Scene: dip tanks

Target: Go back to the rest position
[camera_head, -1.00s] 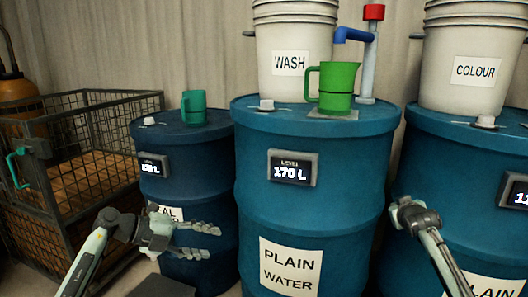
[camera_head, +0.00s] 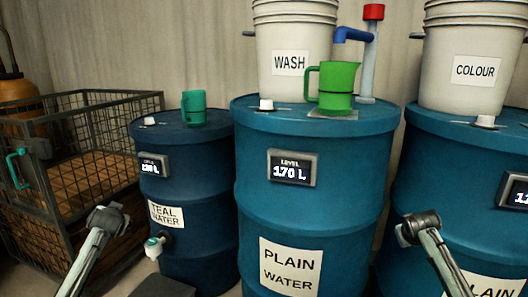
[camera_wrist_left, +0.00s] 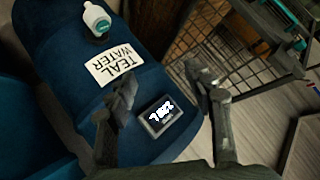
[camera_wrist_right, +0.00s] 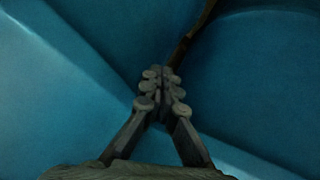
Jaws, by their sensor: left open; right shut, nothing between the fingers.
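My left gripper (camera_wrist_left: 160,82) is open and empty in the left wrist view, with its fingers spread in front of the teal water drum. That drum (camera_wrist_left: 55,75) appears upside down there, with its TEAL WATER label (camera_wrist_left: 117,65), level display (camera_wrist_left: 158,116) and white tap (camera_wrist_left: 97,20). My right gripper (camera_wrist_right: 162,78) is shut and empty in the right wrist view, with blue drum walls (camera_wrist_right: 75,60) beyond it. In the head view both forearms show at the lower left and lower right, but neither gripper's fingers can be seen.
The teal water drum (camera_head: 190,195) carries a teal jug (camera_head: 194,108). The plain water drum (camera_head: 310,215) carries a green jug (camera_head: 336,88), the WASH bucket (camera_head: 291,40) and a blue spout (camera_head: 353,35). The COLOUR bucket (camera_head: 474,65) tops the right drum (camera_head: 460,170). A mesh cage (camera_head: 75,160) stands left.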

